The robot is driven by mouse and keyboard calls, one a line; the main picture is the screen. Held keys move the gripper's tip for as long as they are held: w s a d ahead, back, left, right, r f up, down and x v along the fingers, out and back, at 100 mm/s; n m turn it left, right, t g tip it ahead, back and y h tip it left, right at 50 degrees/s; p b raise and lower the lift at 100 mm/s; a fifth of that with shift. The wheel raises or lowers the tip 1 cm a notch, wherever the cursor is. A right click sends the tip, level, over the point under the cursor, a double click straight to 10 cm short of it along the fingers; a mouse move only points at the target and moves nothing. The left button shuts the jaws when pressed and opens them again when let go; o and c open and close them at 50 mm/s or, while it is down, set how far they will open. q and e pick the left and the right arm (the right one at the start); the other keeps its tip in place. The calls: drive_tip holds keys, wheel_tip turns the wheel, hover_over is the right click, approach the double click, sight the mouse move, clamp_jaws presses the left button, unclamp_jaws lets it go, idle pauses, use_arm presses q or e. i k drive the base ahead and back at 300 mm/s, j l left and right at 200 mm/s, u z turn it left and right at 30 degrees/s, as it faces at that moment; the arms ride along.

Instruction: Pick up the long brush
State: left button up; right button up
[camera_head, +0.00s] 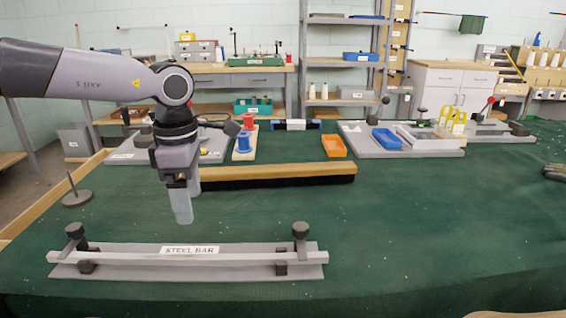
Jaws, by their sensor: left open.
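The long brush (300,171) lies across the green table, with a pale wooden back on top and dark bristles below. Its right end is clear. Its left end is hidden behind my left gripper (189,206), which points down in front of that end. The gripper's two fingers are apart, one nearer the camera and one farther back. Nothing shows between them. I cannot tell whether a finger touches the brush. My right gripper is not seen.
A steel bar (135,257) on a grey base with black knobs lies in front. Behind the brush are an orange tray (333,146), blue spool (244,141) and grey board (365,149). A thin rod stand (77,197) is at left. The table's right middle is clear.

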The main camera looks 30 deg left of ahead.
sight(268, 176)
drive_tip(key=i, duration=0.85)
